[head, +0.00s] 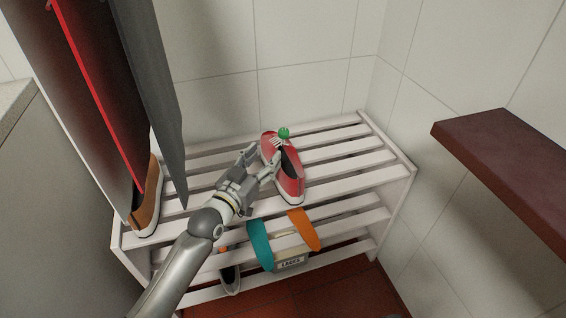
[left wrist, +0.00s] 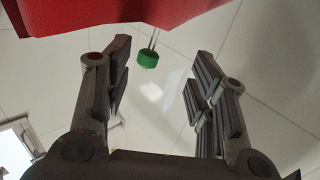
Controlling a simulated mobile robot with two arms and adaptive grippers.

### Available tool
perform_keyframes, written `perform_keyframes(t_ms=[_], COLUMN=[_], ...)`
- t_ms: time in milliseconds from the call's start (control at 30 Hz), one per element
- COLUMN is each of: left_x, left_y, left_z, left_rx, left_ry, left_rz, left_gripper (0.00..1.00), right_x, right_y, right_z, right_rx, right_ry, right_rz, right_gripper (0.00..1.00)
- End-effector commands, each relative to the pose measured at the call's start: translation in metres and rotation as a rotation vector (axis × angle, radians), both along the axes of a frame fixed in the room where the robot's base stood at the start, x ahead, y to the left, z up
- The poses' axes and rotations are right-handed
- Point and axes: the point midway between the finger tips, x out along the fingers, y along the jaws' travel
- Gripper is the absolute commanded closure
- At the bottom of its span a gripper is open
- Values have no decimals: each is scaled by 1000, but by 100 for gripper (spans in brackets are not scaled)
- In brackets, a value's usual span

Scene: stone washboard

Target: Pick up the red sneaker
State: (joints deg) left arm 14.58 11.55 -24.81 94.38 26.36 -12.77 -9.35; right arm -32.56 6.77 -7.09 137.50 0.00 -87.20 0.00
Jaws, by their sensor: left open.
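The red sneaker (head: 287,177) stands on the top of the white slatted rack in the head view, its toe toward the wall and white laces showing. In the left wrist view its red side (left wrist: 120,14) fills the top edge. A small green round thing (head: 284,132) is at its far end and also shows in the left wrist view (left wrist: 148,59) on a thin stem. My left gripper (head: 262,162) is open just left of the sneaker, fingers apart with nothing between them. Whether a finger touches the shoe is unclear. My right gripper is not seen.
The white rack (head: 340,156) stands against tiled walls. A brown shoe (head: 147,200) is at its left end, below hanging grey and red panels (head: 158,95). Teal (head: 261,245) and orange (head: 304,229) strips and a "LACES" box (head: 291,262) are lower down. A dark red shelf (head: 505,165) juts out at right.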

Motion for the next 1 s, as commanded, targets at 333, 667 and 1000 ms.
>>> perform_keyframes(t_ms=[333, 667, 1000], left_x=[37, 66, 80], left_y=[-21, -45, -52], left_z=[0, 1, 2], left_rx=[0, 0, 0], left_ry=[1, -1, 1], left_rz=[0, 0, 0], left_gripper=[48, 48, 48], right_x=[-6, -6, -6], right_y=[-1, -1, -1], right_z=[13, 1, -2], right_rx=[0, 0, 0], right_ry=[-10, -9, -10], right_rz=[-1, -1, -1], right_gripper=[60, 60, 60])
